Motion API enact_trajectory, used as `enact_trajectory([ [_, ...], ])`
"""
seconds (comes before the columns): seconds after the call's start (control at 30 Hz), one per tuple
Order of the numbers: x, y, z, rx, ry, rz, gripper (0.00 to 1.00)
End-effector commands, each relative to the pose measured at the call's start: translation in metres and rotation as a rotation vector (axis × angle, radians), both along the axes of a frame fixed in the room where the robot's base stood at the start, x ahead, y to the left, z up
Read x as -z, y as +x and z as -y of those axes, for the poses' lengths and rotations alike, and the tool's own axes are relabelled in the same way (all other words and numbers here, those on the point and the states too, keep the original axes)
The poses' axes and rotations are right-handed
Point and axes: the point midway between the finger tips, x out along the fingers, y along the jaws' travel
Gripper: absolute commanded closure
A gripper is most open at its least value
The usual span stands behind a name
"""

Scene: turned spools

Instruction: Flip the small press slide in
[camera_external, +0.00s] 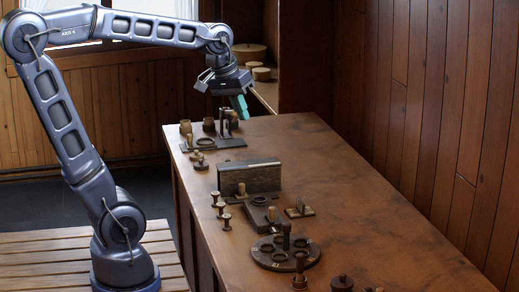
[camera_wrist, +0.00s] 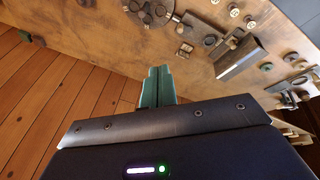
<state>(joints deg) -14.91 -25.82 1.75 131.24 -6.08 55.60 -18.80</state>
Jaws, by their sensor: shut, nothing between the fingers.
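My gripper (camera_external: 239,106) has teal fingers closed together with nothing between them. It is in the air over the far end of the table, close above a dark upright fixture (camera_external: 222,125) on a flat base plate. In the wrist view my gripper (camera_wrist: 158,85) points out over the table. A small dark block with a light knob (camera_external: 262,216) stands mid-table, and a small plate with a peg (camera_external: 299,210) is to its right. I cannot tell which of these is the small press, nor how its slide stands.
A long dark block (camera_external: 249,178) stands across mid-table. A round dark disc with holes and a post (camera_external: 272,256) is nearer the camera. Several small spools stand along the table's left edge. The table's right side (camera_external: 370,200) is clear, beside a wooden wall.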

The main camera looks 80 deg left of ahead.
Motion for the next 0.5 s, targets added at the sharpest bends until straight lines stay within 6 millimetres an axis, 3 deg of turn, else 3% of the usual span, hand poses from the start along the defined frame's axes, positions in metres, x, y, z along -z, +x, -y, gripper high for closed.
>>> enact_trajectory([
  [0.2, -0.006, 0.038, -0.051, -0.224, -0.082, -0.014, 1.00],
  [0.5, -0.007, 0.078, -0.134, -0.533, -0.193, -0.024, 1.00],
])
